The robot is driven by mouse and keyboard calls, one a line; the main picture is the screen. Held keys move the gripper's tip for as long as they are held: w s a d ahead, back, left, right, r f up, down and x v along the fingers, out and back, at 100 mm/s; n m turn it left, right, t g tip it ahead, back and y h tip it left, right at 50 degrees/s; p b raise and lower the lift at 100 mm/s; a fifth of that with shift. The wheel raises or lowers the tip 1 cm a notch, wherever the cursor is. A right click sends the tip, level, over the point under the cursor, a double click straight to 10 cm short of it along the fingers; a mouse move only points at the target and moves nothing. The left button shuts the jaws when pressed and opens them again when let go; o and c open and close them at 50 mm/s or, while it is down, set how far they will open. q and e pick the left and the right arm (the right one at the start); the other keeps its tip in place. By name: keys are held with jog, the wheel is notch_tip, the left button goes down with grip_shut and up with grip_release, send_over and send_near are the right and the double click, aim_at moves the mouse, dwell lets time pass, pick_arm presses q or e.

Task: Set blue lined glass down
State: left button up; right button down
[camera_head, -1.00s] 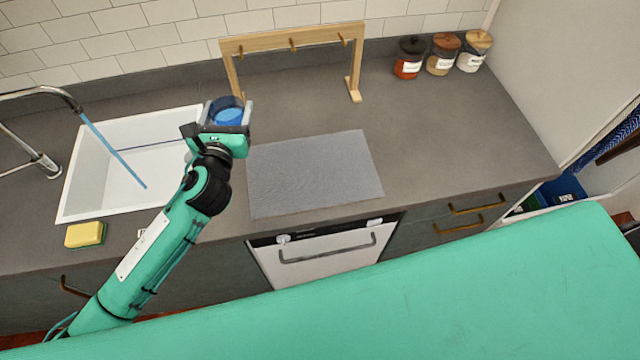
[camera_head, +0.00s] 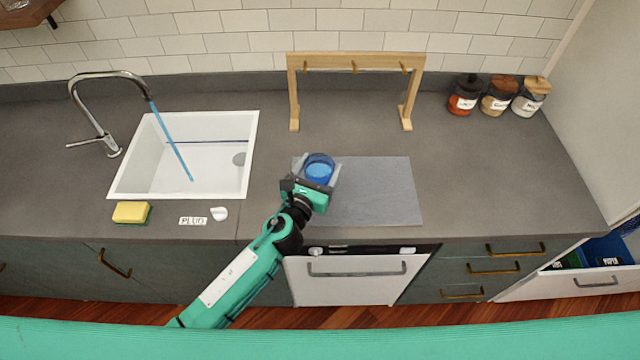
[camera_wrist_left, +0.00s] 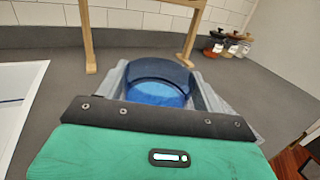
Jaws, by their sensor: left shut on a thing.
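The blue lined glass (camera_head: 319,168) is a clear, blue-tinted cup with a blue inside. My left gripper (camera_head: 319,172) is shut on it, one finger on each side. The glass is upright over the left end of the grey mat (camera_head: 385,195). I cannot tell whether its base touches the mat. In the left wrist view the glass (camera_wrist_left: 157,88) sits between the grey fingers (camera_wrist_left: 160,90), and its lower part is hidden behind the gripper body. My right gripper is not in view.
A wooden rack (camera_head: 355,57) stands behind the mat. The white sink (camera_head: 130,178) with running water is to the left. A sponge (camera_head: 132,212) and a plug (camera_head: 219,213) lie before it. Several jars (camera_head: 497,100) stand at the back right. Counter right of the mat is clear.

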aim_at(324, 173)
pick_arm(q)
jog(key=shift+w+f+b, duration=0.1)
jog(key=shift+f+b, duration=0.2)
jog(key=shift+f, duration=0.5)
notch_tip(324, 173, down, 4)
jog(key=shift+r+b, duration=0.25)
jog(key=shift+b, duration=0.75)
jog(key=shift+f, duration=0.3)
jog(key=shift+f+b, duration=0.2)
jog(key=shift+b, duration=0.1)
jog(key=o, duration=1.6)
